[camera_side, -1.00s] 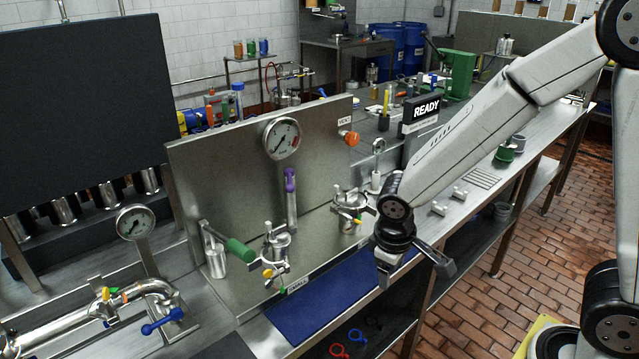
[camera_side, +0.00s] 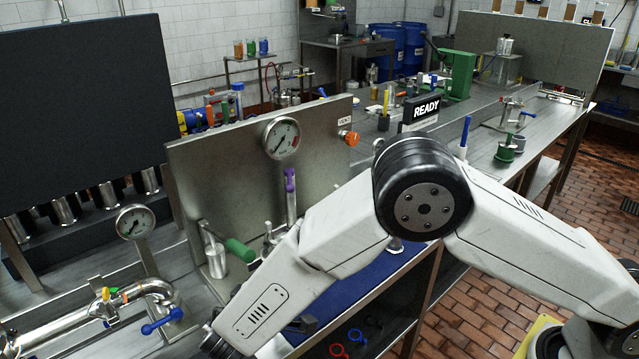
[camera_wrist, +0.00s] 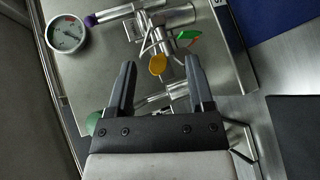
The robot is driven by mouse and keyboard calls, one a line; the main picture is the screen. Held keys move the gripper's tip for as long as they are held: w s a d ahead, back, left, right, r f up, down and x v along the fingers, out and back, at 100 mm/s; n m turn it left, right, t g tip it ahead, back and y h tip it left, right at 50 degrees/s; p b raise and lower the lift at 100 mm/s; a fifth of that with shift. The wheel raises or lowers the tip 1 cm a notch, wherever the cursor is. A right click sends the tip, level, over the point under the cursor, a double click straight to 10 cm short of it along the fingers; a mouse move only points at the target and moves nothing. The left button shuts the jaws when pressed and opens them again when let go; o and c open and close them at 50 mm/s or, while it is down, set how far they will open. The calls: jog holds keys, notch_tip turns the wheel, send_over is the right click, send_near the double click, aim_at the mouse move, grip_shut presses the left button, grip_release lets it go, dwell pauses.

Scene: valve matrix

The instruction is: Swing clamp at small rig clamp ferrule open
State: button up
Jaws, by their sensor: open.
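In the wrist view, a steel clamp and ferrule (camera_wrist: 168,20) sits on the small rig's plate beyond my fingertips. A yellow knob (camera_wrist: 158,64) shows between the fingertips in the picture, with a green and red piece (camera_wrist: 188,36) just right of it. My gripper (camera_wrist: 159,66) is open, with nothing visibly held; I cannot tell its height above the knob. In the side view my arm covers most of the clamp and the gripper.
A gauge (camera_side: 282,138), a purple handle (camera_side: 290,181) and a green handle (camera_side: 240,250) stand around the clamp on the steel panel (camera_side: 225,165). A pipe with a blue lever (camera_side: 161,322) lies left. A blue mat (camera_wrist: 278,15) is beside the rig.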

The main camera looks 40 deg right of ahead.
aim_at(252, 268)
jog(key=a+t, duration=0.1)
jog(key=w+a+f+n+t, duration=0.1)
jog(key=t, duration=0.1)
jog(key=w+a+f+t, duration=0.1)
jog(key=a, duration=0.1)
jog(key=shift+w+f+n+t+h, duration=0.1)
jog(key=shift+w+n+t+h, duration=0.05)
jog(key=shift+n+t+h, duration=0.2)
jog(key=shift+w+d+h, duration=0.1)
jog(key=shift+w+h, duration=0.05)
jog(key=shift+h, duration=0.1)
jog(key=shift+x, duration=3.75)
jog(key=shift+f, duration=0.1)
grip_shut()
